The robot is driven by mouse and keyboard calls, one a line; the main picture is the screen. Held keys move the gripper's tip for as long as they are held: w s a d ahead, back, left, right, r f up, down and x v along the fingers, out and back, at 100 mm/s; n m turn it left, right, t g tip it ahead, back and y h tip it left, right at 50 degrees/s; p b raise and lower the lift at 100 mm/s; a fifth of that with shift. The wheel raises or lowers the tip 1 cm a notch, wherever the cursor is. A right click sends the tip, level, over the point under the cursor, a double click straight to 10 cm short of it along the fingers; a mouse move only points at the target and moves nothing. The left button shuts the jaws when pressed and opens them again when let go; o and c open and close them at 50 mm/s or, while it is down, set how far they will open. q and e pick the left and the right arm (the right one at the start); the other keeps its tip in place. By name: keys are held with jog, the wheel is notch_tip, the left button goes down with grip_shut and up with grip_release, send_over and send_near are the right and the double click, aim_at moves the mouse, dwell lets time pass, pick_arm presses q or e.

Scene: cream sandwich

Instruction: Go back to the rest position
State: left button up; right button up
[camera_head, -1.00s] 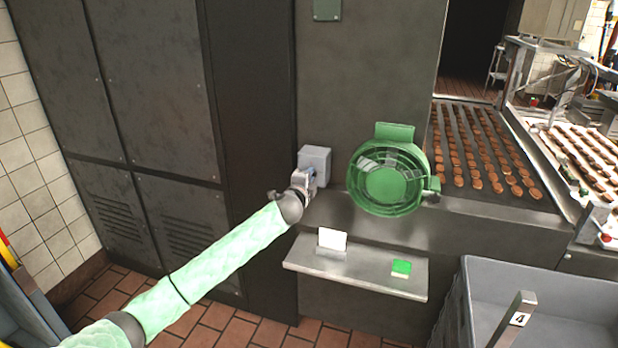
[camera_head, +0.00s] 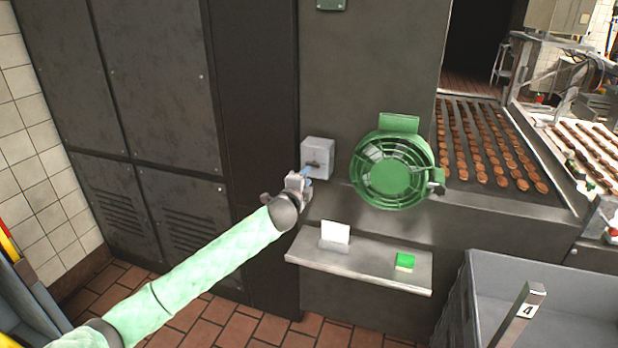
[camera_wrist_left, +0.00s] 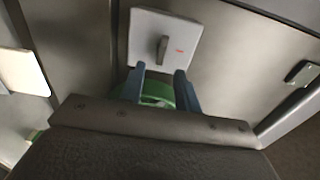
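My left gripper (camera_head: 304,181) is just below a grey switch box (camera_head: 318,150) on the dark machine wall in the head view. In the left wrist view its two blue fingers (camera_wrist_left: 161,86) are apart with nothing held between them. The box (camera_wrist_left: 180,28) and its grey knob (camera_wrist_left: 163,48) show beyond the fingertips, with a gap between. A green fan (camera_head: 391,170) is mounted right of the box; part of it shows behind the fingers in the wrist view. My right gripper is not in view.
A metal shelf (camera_head: 352,262) below the box holds a white card (camera_head: 335,232) and a small green-topped block (camera_head: 405,262). A grey crate (camera_head: 560,285) stands at the lower right. A conveyor (camera_head: 475,190) with rows of brown cookies is behind it. Dark cabinets (camera_head: 150,90) line the left.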

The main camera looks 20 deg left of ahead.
pick_arm(q)
jog(key=shift+s, duration=0.6)
jog(key=w+a+f+n+g+y, duration=0.25)
jog(key=a+f+n, duration=0.25)
jog(key=n, duration=0.3)
jog(key=s+d+f+n+g, duration=0.15)
jog(key=s+f, duration=0.35)
jog(key=f, duration=0.6)
jog(key=s+d+f+n+g, duration=0.1)
jog(key=s+f+n+g, duration=0.35)
jog(key=f, duration=0.75)
jog(key=s+d+f+g, duration=0.1)
jog(key=s+d+f, duration=0.1)
jog(key=s+f, duration=0.65)
jog(key=s+d+f+n+g+h, duration=0.1)
jog(key=s+d+f+g, duration=0.1)
jog(key=s+f, duration=0.7)
jog(key=s+d+f+n+g+h, duration=0.1)
jog(key=s+d+f+g, duration=0.15)
jog(key=s+f, duration=0.65)
jog(key=s+d+f+g, duration=0.1)
jog(key=s+f, duration=0.5)
jog(key=s, duration=0.6)
jog(key=s+d+f+g, duration=0.1)
jog(key=s+d+f, duration=0.3)
jog(key=s, duration=0.9)
notch_tip(320, 180, down, 2)
jog(key=shift+s+d+f+n+g, duration=0.2)
jog(key=shift+s+d+n+g, duration=0.1)
jog(key=shift+d+g, duration=0.1)
